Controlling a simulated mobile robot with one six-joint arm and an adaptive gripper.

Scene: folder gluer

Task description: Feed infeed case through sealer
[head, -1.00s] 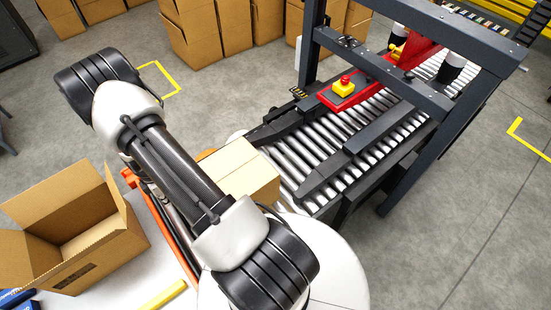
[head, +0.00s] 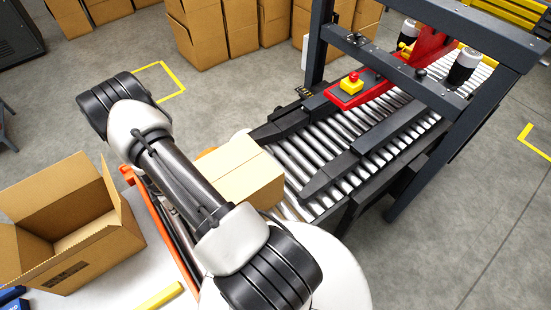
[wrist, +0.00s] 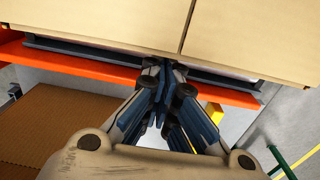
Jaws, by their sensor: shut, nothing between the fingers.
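The closed cardboard case (head: 241,172) stands at the near end of the sealer's roller conveyor (head: 350,140), partly hidden behind my arm in the head view. In the wrist view the case (wrist: 100,22) fills the top, with a seam running down it. My gripper (wrist: 163,68) is shut and empty, with its fingertips close to the lower edge of the case; I cannot tell if they touch. The sealer (head: 320,55) is a dark frame with a red head and a yellow and red button (head: 350,83). My gripper is hidden in the head view.
An open carton (head: 70,225) stands on the white surface at the left. An orange rail (wrist: 60,61) runs below the case in the wrist view. Several cartons (head: 195,35) stand at the back. Dark guide rails (head: 330,178) flank the rollers. Grey floor lies free at right.

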